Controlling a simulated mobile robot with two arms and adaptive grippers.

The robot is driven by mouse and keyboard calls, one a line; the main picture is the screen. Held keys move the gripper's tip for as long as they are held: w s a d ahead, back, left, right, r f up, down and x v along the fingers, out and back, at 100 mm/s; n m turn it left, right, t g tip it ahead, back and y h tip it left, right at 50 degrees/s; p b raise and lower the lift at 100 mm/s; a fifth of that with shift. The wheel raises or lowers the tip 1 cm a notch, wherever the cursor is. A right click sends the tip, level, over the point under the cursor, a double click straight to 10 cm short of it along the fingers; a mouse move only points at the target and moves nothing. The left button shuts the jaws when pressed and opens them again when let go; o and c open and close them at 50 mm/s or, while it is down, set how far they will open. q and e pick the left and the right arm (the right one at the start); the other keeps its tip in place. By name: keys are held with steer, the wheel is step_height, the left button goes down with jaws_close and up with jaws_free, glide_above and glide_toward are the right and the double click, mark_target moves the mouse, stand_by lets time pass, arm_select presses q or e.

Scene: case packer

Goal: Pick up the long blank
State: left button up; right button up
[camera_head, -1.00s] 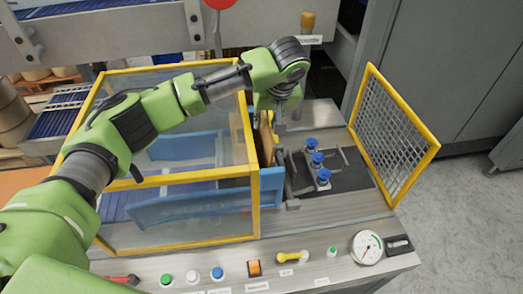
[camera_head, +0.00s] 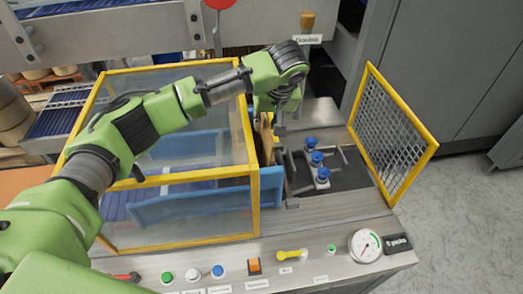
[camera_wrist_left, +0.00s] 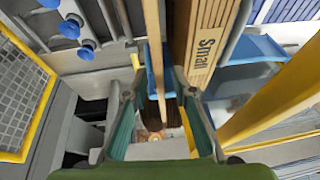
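My left gripper (camera_head: 277,130) points down at the right end of the clear guarded box, beside upright cardboard. In the left wrist view its two fingers (camera_wrist_left: 158,95) are spread apart. A thin brown cardboard edge (camera_wrist_left: 153,45) runs between them, with a gap on each side. It looks like a blank seen edge-on; I cannot tell its length. A thicker cardboard stack (camera_wrist_left: 203,42) printed "Small" stands just to the right of it. In the head view the cardboard (camera_head: 265,143) is partly hidden by my gripper. My right gripper is not in view.
The yellow-framed clear guard (camera_head: 180,180) stands close on the left. Blue suction cups (camera_head: 316,158) on a bracket are close on the right. An open yellow mesh door (camera_head: 395,135) stands farther right. Buttons and a gauge (camera_head: 365,246) line the front panel.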

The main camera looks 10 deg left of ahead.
arm_select(q)
jaws_close()
